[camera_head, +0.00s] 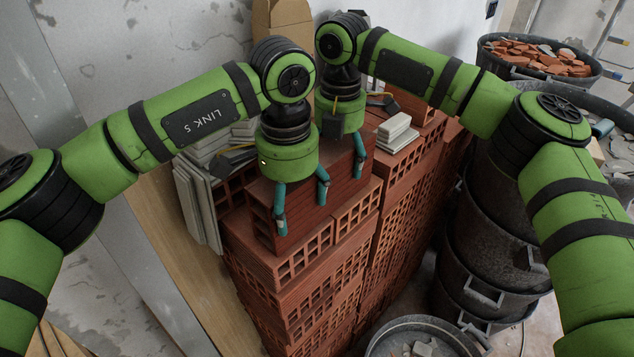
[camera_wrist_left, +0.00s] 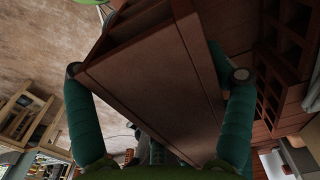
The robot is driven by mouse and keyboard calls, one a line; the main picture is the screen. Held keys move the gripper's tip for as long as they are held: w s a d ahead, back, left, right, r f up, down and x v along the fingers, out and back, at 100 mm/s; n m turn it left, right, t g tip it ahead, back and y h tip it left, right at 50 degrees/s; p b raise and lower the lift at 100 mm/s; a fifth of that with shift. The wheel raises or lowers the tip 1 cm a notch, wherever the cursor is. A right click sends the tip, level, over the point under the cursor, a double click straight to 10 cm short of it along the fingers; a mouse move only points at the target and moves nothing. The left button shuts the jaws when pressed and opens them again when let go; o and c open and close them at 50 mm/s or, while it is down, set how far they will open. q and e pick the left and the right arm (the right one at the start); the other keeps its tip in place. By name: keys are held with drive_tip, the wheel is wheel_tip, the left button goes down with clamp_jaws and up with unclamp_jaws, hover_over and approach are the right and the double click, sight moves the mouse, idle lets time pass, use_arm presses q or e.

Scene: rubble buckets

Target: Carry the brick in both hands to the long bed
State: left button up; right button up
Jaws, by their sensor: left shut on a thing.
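A dark red brick (camera_head: 303,206) is at the top of the brick stack in the head view; whether it touches the bricks below is unclear. My left gripper (camera_head: 302,214) points down with its teal fingers on either side of the brick's near end, shut on it. In the left wrist view the brick (camera_wrist_left: 150,80) fills the space between the two teal fingers (camera_wrist_left: 158,92). My right gripper (camera_head: 360,160) is at the brick's far end; only one teal finger shows clearly, so its grip is hidden. I cannot pick out the long bed.
Stacked hollow bricks (camera_head: 335,285) stand under my grippers, with pale slabs (camera_head: 195,205) to their left and pale blocks (camera_head: 395,132) to their right. Nested black buckets (camera_head: 490,250) rise at the right. A bucket of brick rubble (camera_head: 540,57) stands at the back right; another (camera_head: 425,333) is at the front.

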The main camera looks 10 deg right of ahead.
use_arm(q)
drive_tip(key=shift+r, duration=0.15)
use_arm(e)
drive_tip(key=shift+r, duration=0.15)
